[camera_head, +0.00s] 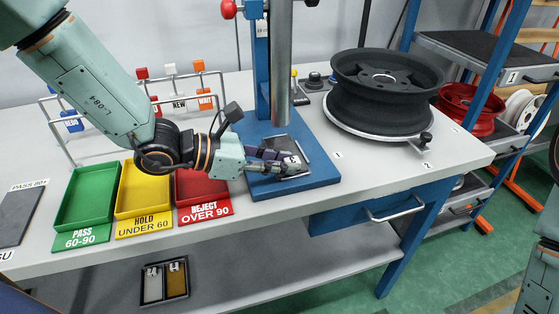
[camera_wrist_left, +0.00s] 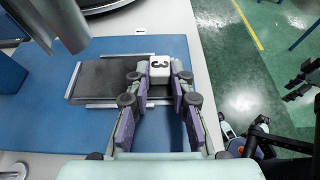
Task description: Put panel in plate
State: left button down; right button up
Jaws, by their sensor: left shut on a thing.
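A dark flat panel (camera_head: 282,145) lies at the blue base plate (camera_head: 262,187) of the press, inside thin metal edge strips. In the left wrist view the dark panel (camera_wrist_left: 105,78) and the blue plate (camera_wrist_left: 100,130) show from above. My left gripper (camera_head: 287,163) is low over the plate's front right part. The fingers hide part of that end, so I cannot tell whether the panel lies fully flat.
Green (camera_head: 88,197), yellow (camera_head: 143,191) and red (camera_head: 202,189) trays stand left of the plate. The press column (camera_head: 281,62) rises behind it. A black wheel rim (camera_head: 385,88) sits on a turntable to the right.

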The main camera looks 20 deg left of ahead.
pick_arm(q)
jog(key=shift+f, duration=0.15)
jog(key=c, duration=1.2)
grip_release()
jog(key=shift+o, duration=0.2)
